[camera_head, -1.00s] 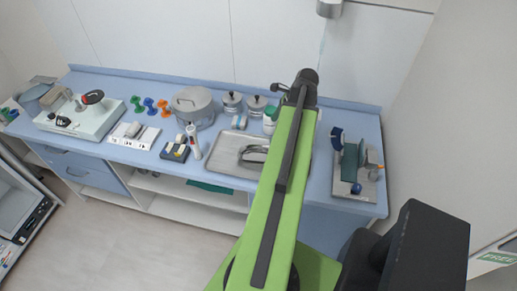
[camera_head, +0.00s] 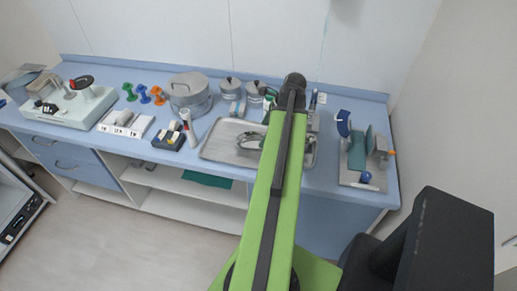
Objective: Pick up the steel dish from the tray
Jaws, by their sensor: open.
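The steel tray (camera_head: 214,149) lies on the blue counter in the middle, with its centre hidden behind my green arm. A shiny curved steel dish (camera_head: 248,141) lies on the tray just left of my arm, partly hidden by it. My gripper (camera_head: 292,94) is at the far end of the arm, over the back of the counter beyond the tray. It is mostly hidden by the dark wrist. It is open and apart from the dish; nothing shows held in it.
Left of the tray are a dark block with vials (camera_head: 169,138), a white-and-red tube (camera_head: 187,125) and a large steel pot (camera_head: 188,92). Behind it are steel canisters (camera_head: 230,89) and a bottle (camera_head: 267,104). A stand on a plate (camera_head: 362,179) is right. The wall borders the back.

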